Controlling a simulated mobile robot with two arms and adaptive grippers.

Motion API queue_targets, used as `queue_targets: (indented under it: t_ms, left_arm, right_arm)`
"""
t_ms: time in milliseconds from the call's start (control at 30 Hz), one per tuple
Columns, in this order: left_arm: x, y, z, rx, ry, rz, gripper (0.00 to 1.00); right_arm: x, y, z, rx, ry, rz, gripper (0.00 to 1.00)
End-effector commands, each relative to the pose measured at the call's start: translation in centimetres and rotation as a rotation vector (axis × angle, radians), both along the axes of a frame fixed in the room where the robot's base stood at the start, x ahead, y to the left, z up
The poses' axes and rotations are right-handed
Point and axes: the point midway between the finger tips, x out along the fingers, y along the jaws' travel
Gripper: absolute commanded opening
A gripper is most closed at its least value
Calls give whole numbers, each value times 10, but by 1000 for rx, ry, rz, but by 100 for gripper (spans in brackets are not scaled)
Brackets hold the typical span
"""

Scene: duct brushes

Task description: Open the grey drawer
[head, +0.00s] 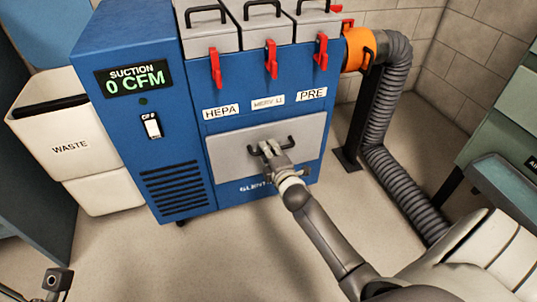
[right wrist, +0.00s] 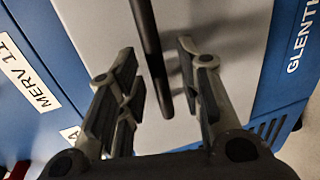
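The grey drawer (head: 232,160) is a wide flat panel low on the front of a blue suction unit. It looks flush with the front, so shut. Its black bar handle (head: 291,141) is at the panel's middle. My right gripper (head: 268,149) is at the handle and hides part of it. In the right wrist view the handle (right wrist: 149,45) runs between the two spread fingers of the right gripper (right wrist: 157,52), with gaps on both sides. The grey panel (right wrist: 100,25) lies behind.
The blue unit (head: 125,50) reads 0 CFM. Red latches (head: 271,60) and labels sit above the drawer. A white waste bin (head: 65,145) stands at left. A grey hose (head: 385,175) runs down at right. The floor before the drawer is clear apart from my arm.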

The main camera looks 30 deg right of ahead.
Motion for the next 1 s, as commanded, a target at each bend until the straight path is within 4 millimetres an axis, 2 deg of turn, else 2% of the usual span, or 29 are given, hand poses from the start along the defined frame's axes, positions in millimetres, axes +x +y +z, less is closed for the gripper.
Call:
queue_targets:
  t_ms: [133,400,667,1000]
  left_arm:
    - [0,0,-4,0,1,0,0]
    - [0,0,-3,1,2,0,0]
    - [0,0,-3,1,3,0,0]
    - [1,0,-3,1,3,0,0]
  right_arm:
    - [7,-2,-2,-1,0,0,34]
    - [8,-2,-1,-1,0,0,34]
    - [8,-2,-1,0,0,0,2]
    - [7,-2,-2,0,1,0,0]
